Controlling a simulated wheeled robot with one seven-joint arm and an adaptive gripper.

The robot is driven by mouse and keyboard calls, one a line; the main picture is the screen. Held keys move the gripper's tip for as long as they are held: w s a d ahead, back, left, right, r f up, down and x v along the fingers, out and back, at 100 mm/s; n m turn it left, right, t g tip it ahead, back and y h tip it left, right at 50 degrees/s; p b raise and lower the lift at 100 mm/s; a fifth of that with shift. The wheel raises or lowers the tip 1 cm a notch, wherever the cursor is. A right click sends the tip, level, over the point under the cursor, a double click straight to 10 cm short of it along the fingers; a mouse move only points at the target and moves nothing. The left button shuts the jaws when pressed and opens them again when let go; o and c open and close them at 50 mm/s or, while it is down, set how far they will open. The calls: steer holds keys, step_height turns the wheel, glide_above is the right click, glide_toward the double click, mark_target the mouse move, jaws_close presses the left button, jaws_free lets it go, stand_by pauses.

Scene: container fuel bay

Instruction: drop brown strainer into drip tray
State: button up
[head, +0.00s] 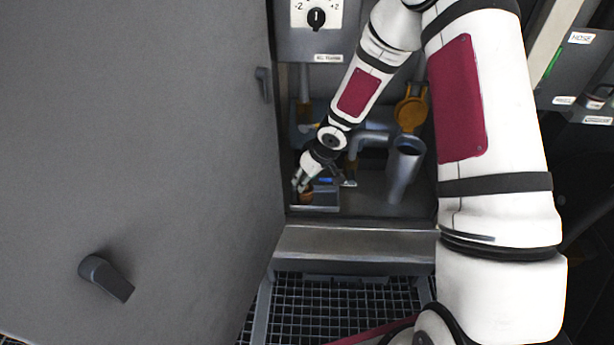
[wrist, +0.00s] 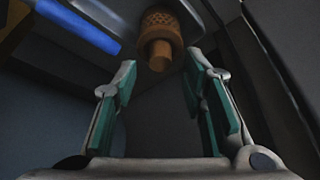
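The brown strainer (head: 306,196) shows just below my gripper at the low grey tray, which looks like the drip tray (head: 322,208). In the wrist view the strainer (wrist: 160,38) has a meshed round body and a narrower stub pointing toward the camera. My gripper (head: 301,184) points down at the tray in the head view. In the wrist view its two teal-padded fingers (wrist: 160,75) stand apart, with the strainer just past the tips and a visible gap on each side. Whether the strainer rests on the tray floor cannot be told.
A large grey door panel (head: 140,170) stands close on the left. A grey upright pipe (head: 404,170) and a yellow-brown cap (head: 411,108) are right of the tray. A blue strip (wrist: 78,26) is near the strainer. A metal ledge (head: 355,243) lies in front.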

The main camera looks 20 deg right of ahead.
steer(key=shift+r+p, duration=0.55)
steer(key=p+v, duration=0.6)
steer(key=v, duration=0.6)
steer(key=shift+r, duration=0.1)
